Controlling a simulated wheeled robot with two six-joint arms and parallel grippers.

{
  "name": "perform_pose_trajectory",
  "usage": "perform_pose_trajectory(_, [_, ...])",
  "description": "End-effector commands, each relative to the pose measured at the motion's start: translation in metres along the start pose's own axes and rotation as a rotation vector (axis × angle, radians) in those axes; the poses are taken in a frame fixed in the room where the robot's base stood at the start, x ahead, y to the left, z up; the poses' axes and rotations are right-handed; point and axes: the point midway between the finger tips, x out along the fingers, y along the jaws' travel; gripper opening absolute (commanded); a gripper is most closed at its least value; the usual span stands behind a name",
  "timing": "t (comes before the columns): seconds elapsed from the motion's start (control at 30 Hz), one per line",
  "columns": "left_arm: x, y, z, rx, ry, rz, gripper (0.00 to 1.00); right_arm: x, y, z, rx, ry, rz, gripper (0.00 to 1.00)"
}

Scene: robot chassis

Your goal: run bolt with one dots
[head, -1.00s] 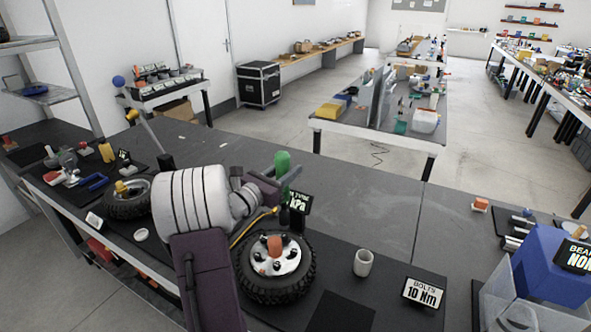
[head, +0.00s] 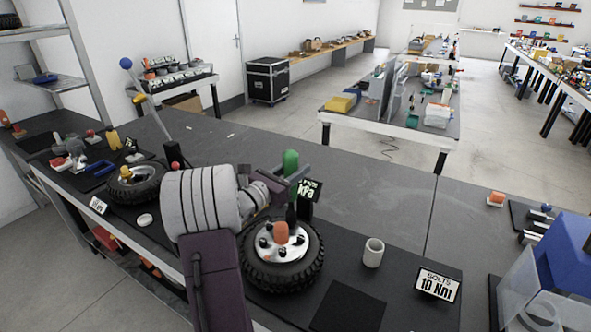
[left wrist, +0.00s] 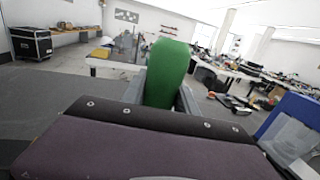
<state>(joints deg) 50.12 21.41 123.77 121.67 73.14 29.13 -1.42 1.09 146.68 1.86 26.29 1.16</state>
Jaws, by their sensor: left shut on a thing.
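My left gripper (head: 290,184) is shut on a green-handled tool (head: 290,163), held upright above the far side of the near wheel. The green handle (left wrist: 167,72) also stands between the fingers in the left wrist view. A dark part shows below the handle, close to the wheel's back edge; I cannot tell whether it touches a bolt. The near wheel (head: 258,279) lies flat, with an orange knob (head: 281,232) at its centre and several dark bolts (head: 265,243) around it. Dots on the bolts are too small to tell. My right gripper is not in view.
A kPa sign (head: 308,190) stands just behind the wheel. A white cup (head: 373,253) and a BOLTS 10 Nm sign (head: 437,285) are to its right. A second wheel (head: 137,186) lies left. A blue box and clear bin (head: 520,300) are at far right. Mid-bench is clear.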

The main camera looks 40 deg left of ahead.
Motion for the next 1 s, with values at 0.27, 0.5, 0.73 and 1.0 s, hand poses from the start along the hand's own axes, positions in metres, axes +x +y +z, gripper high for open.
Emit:
perform_pose_trajectory(0.27, [0.0002,0.0001,0.0027,0.002,-0.004,0.000,0.00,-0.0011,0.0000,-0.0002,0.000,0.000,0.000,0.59])
perform_pose_trajectory(0.5, [0.0001,0.0001,0.0001,0.002,-0.004,0.000,0.00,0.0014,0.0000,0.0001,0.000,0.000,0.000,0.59])
perform_pose_trajectory(0.73, [0.0000,0.0001,-0.0023,0.002,-0.003,0.000,0.00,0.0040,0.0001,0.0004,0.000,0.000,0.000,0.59])
perform_pose_trajectory(1.0, [-0.0002,0.0000,-0.0044,0.001,-0.001,0.000,0.00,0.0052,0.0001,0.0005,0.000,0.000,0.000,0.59])
